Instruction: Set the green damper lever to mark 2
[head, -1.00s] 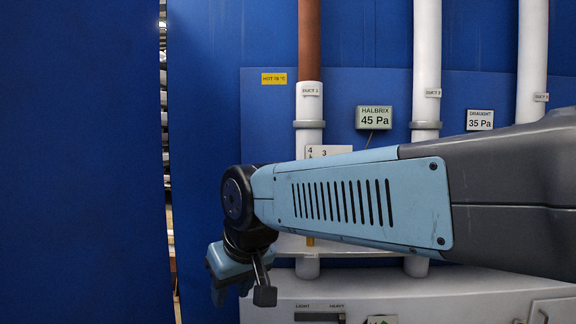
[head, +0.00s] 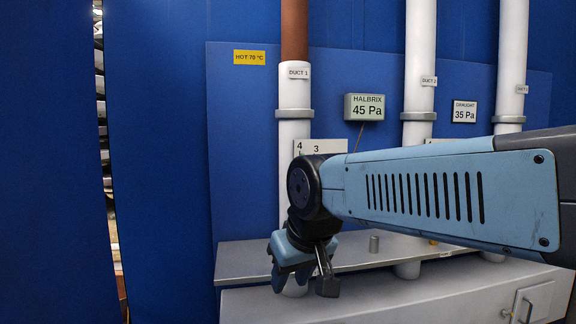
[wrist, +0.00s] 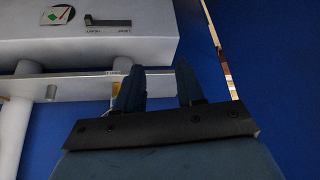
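My gripper (head: 290,265) hangs at the end of my blue arm, in front of the grey ledge below duct 1. In the wrist view my gripper's two fingers (wrist: 158,90) are apart, with nothing seen between them. A white scale plate (head: 318,146) with the figures 4 and 3 sits beside duct 1 (head: 294,95); my arm hides its lower part. I cannot make out the green damper lever in either view; marks 1 and 2 do not show. Plates by the other ducts are mostly behind my arm.
A grey ledge (head: 238,262) runs below the ducts, with a small metal cylinder (head: 374,243) on it. A HALBRIX display (head: 365,107) reads 45 Pa and a draught display (head: 465,111) 35 Pa. A LIGHT/HEAVY slot (wrist: 108,23) and a dial (wrist: 57,15) show in the wrist view.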

